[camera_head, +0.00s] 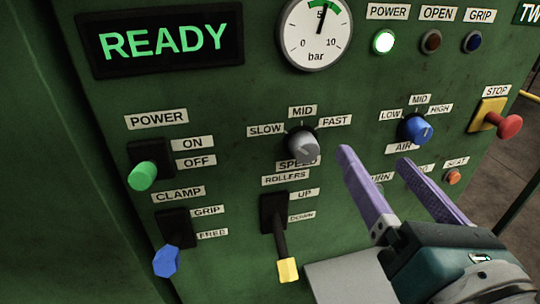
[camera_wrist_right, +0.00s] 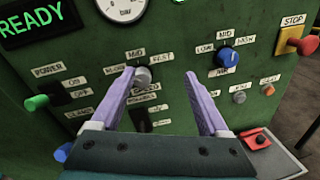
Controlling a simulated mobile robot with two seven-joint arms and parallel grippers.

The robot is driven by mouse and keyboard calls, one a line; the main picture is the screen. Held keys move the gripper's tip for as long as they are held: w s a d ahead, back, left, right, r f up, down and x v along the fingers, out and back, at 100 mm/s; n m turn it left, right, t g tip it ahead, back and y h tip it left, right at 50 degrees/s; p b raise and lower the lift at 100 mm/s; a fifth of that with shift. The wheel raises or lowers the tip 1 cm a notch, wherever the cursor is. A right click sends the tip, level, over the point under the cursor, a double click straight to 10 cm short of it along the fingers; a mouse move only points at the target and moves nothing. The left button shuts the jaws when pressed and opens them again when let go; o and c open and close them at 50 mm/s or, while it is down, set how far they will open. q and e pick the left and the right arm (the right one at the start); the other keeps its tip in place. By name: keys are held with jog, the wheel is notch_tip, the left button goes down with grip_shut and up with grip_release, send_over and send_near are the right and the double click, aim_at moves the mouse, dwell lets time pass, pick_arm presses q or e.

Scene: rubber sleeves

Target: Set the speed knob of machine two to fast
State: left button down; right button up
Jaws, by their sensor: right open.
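The grey speed knob (camera_head: 302,142) sits on the green machine panel among the labels SLOW, MID and FAST, with SPEED below it. I cannot tell its exact setting. My right gripper (camera_head: 373,156) has two purple fingers, open and empty, to the right of the speed knob and below the blue AIR knob (camera_head: 417,129). In the right wrist view the speed knob (camera_wrist_right: 142,76) appears between the fingertips, close to the left finger. I cannot tell whether they touch. My left gripper is not in view.
A POWER lever (camera_head: 142,176), a blue-tipped CLAMP lever (camera_head: 166,261) and a yellow-tipped ROLLERS lever (camera_head: 287,269) stick out at left and below. A red STOP button (camera_head: 509,126) is at right. The display (camera_head: 160,37) reads READY. A grey ledge (camera_head: 345,279) juts out below.

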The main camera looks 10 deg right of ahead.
aim_at(308, 154)
jog(key=a+f+n+y+b, duration=0.2)
jog(key=a+f+n+b, duration=0.1)
jog(key=f+n, duration=0.25)
jog(key=shift+m, duration=0.35)
jog(key=w, duration=0.9)
jog(key=shift+w+a+p, duration=0.25)
jog(key=shift+w+p, duration=0.05)
jog(key=shift+w, duration=0.1)
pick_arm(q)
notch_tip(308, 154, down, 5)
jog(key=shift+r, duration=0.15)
pick_arm(e)
jog(key=c, duration=0.7)
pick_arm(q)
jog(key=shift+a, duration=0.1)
pick_arm(e)
grip_shut()
